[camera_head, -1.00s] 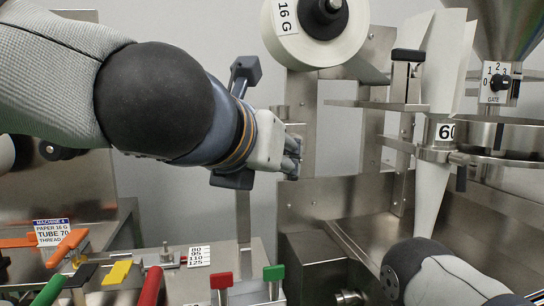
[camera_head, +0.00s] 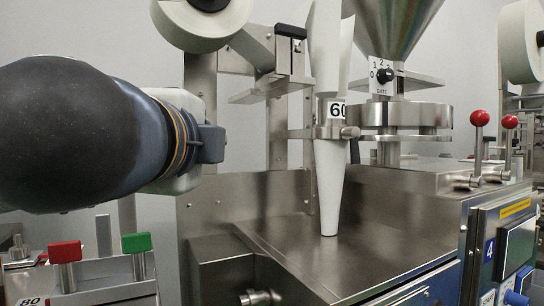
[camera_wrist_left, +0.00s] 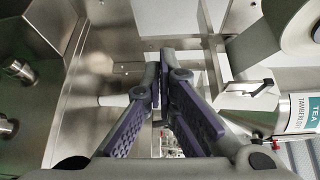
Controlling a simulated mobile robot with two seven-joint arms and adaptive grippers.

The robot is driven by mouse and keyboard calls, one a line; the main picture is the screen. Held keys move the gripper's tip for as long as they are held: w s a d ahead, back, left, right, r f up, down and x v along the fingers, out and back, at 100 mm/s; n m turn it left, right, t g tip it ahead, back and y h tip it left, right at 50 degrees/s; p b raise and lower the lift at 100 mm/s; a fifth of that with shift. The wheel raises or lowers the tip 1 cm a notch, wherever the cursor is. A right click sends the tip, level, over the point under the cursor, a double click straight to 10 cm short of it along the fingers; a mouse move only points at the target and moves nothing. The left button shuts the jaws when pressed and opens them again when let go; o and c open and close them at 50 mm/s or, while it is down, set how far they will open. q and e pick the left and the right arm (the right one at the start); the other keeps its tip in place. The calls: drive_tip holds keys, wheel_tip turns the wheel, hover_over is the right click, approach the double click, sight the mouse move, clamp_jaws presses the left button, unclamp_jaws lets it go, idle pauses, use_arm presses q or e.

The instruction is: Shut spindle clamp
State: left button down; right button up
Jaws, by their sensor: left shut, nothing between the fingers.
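The white paper roll (camera_head: 185,27) hangs on its spindle at the top left of the head view, with the black hub (camera_head: 208,3) cut off by the top edge. I cannot make out clearly whether the spindle clamp is open or shut. My left gripper (camera_head: 212,143) is below the roll in the head view, its fingers mostly hidden by the hand. In the left wrist view the gripper (camera_wrist_left: 166,60) is shut and empty, with its fingertips together. The roll (camera_wrist_left: 292,28) shows there at the upper right, apart from the fingers. My right gripper is out of view.
A black-handled lever (camera_head: 290,31) sits right of the roll. The white forming tube (camera_head: 330,185), marked 60, and the steel hopper (camera_head: 398,30) stand further right. Red (camera_head: 65,252) and green (camera_head: 136,243) handles stand below my arm. Two red-knobbed levers (camera_head: 479,118) are at the right.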

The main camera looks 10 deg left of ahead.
use_arm(q)
drive_tip(key=w+a+p, duration=0.2)
drive_tip(key=w+a, duration=0.2)
drive_tip(key=w, duration=0.3)
drive_tip(key=shift+a, duration=0.2)
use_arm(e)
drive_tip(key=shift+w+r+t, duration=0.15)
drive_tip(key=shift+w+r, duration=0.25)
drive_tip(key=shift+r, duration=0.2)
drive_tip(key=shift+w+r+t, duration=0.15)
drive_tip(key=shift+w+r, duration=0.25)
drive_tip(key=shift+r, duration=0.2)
use_arm(q)
drive_tip(key=shift+w+p, duration=0.15)
drive_tip(key=shift+p, duration=0.15)
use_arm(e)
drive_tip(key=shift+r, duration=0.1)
